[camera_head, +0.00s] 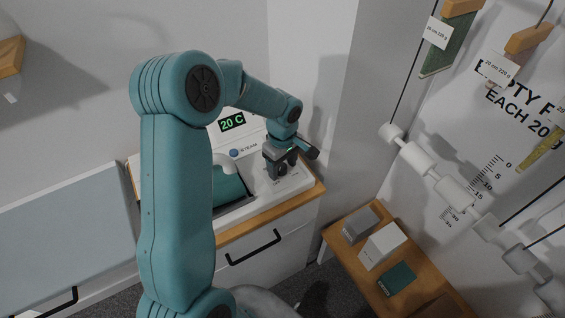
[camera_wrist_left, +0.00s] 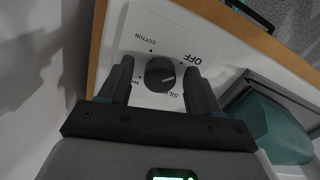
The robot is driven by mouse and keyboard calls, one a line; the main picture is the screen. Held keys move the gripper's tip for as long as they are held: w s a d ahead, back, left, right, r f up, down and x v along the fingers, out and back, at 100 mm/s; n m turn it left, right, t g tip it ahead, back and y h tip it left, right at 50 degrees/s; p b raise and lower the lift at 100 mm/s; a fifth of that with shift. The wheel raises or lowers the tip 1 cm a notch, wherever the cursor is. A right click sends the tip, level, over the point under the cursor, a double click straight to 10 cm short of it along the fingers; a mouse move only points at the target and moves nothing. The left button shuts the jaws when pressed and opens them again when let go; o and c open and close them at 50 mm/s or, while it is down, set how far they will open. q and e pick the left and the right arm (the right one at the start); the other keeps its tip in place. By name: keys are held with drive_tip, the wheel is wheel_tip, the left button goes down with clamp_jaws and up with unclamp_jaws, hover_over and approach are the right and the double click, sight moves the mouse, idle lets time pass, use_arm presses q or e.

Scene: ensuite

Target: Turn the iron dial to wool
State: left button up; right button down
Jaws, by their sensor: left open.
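The iron dial (camera_wrist_left: 160,75) is a round black knob on a white panel (camera_wrist_left: 140,55), seen in the left wrist view. Labels COTTON and OFF are readable around it; SILK and a label starting with W are partly covered by my fingers. A pale mark on the knob points to the right of that view, between OFF and SILK as far as I can tell. My left gripper (camera_wrist_left: 158,82) is open, with one finger on each side of the dial; contact is unclear. In the head view my left gripper (camera_head: 283,168) is over the steam station's right end. My right gripper is not seen.
The white station shows a 20 C display (camera_head: 232,122) and a teal iron (camera_head: 228,188) beside the dial. It stands on a wood-topped cabinet (camera_head: 262,224) near the wall.

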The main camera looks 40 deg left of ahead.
use_arm(q)
drive_tip(key=shift+a, duration=0.15)
drive_tip(key=shift+s, duration=0.15)
drive_tip(key=shift+c, duration=1.2)
drive_tip(key=c, duration=0.8)
drive_tip(key=shift+f, duration=0.1)
